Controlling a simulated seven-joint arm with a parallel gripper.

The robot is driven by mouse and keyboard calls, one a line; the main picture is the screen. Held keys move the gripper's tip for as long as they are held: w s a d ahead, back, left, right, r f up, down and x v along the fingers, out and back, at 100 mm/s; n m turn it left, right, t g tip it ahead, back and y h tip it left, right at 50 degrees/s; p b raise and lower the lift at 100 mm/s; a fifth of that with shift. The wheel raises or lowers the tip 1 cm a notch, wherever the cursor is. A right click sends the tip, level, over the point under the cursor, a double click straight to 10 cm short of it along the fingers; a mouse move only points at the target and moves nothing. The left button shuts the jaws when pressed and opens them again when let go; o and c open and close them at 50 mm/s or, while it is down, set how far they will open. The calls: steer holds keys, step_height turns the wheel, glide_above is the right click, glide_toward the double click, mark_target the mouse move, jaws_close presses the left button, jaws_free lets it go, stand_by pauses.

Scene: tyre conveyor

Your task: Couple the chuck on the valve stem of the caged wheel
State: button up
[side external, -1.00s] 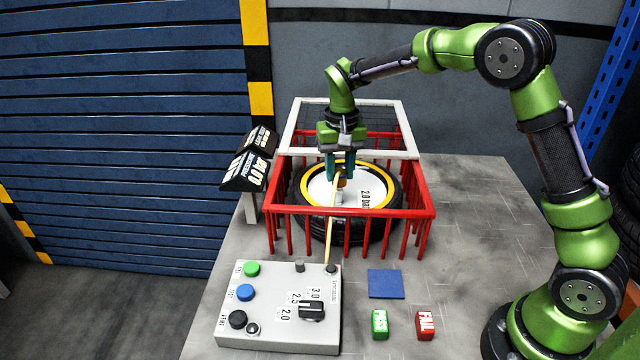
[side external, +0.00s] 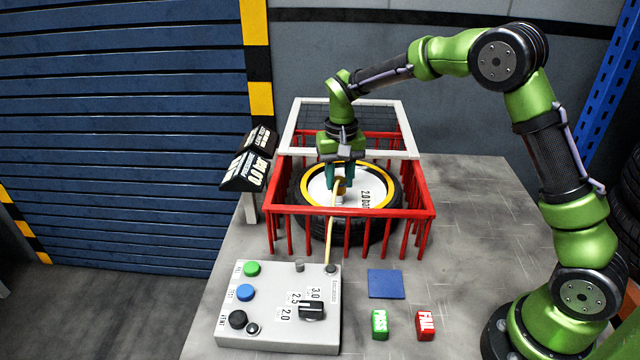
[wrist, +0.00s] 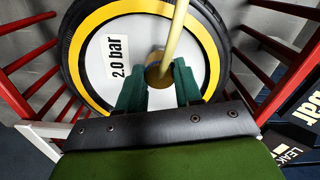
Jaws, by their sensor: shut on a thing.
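The caged wheel (side external: 318,188) lies flat inside the red cage, a black tyre with a yellow ring and a white disc marked 2.0 bar. My gripper (side external: 340,186) is inside the cage above the disc, its green fingers pointing down. In the wrist view my gripper (wrist: 160,82) is shut on the brass chuck (wrist: 158,68), which carries a yellow hose (wrist: 176,28). The hose (side external: 331,240) also runs to the control box in the side view. The valve stem is hidden beneath the chuck and fingers, so I cannot tell whether they touch.
The red cage (side external: 350,212) surrounds the wheel, with its white-framed mesh lid (side external: 402,128) raised behind. In front are a control box (side external: 270,320) with buttons and a dial, a blue pad (side external: 386,284), a green PASS block (side external: 380,324) and a red FAIL block (side external: 426,325).

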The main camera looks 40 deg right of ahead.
steer(key=shift+f, duration=0.75)
steer(key=o, duration=1.2)
step_height(320, 180, up, 17)
steer(key=s+a+t, duration=0.1)
steer(key=s+t, duration=0.1)
steer(key=s, duration=0.6)
steer(key=s+a+n+t+y, duration=0.1)
steer(key=s+t, duration=0.1)
steer(key=s, duration=0.6)
steer(key=s+a+f+n+t+y, duration=0.1)
steer(key=s+t, duration=0.2)
steer(key=s, duration=0.5)
